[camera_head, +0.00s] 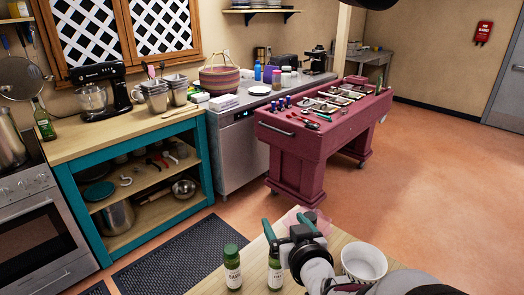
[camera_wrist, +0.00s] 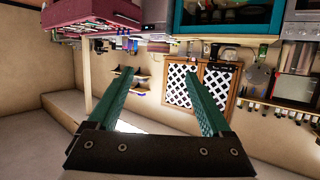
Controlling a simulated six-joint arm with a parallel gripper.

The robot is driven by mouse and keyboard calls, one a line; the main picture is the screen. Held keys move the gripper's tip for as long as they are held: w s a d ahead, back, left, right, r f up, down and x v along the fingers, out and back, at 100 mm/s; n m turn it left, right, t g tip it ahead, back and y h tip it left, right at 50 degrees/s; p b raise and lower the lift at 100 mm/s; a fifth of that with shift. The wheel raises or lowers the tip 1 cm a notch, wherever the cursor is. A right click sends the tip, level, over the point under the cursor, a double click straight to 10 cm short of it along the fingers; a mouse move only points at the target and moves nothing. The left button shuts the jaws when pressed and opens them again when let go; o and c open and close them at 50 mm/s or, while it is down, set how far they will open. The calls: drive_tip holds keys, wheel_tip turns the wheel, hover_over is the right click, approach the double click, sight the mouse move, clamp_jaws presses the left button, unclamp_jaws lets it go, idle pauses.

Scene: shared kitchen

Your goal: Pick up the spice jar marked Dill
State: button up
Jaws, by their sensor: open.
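Two spice jars with green caps and white labels stand upright on the wooden table at the bottom of the head view: a left jar (camera_head: 232,270) and a right jar (camera_head: 275,273). Their label words are too small to read surely, so I cannot tell whether either is Dill. My gripper (camera_head: 288,222) is above the table, just above and beside the right jar, and my arm partly covers that jar. In the wrist view my gripper (camera_wrist: 158,74) has its two teal fingers spread, with nothing between them.
A pinkish object (camera_head: 320,222) is partly hidden behind my gripper. Beyond are a red tool cart (camera_head: 293,165), a teal-framed counter (camera_head: 75,143) and a dishwasher (camera_head: 238,150). Open floor lies right of the cart.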

sight(276, 268)
wheel_tip(276, 268, down, 14)
drive_tip(key=x, duration=0.7)
drive_tip(key=shift+w+a, duration=0.2)
drive_tip(key=shift+w, duration=0.1)
clamp_jaws()
idle(0.7)
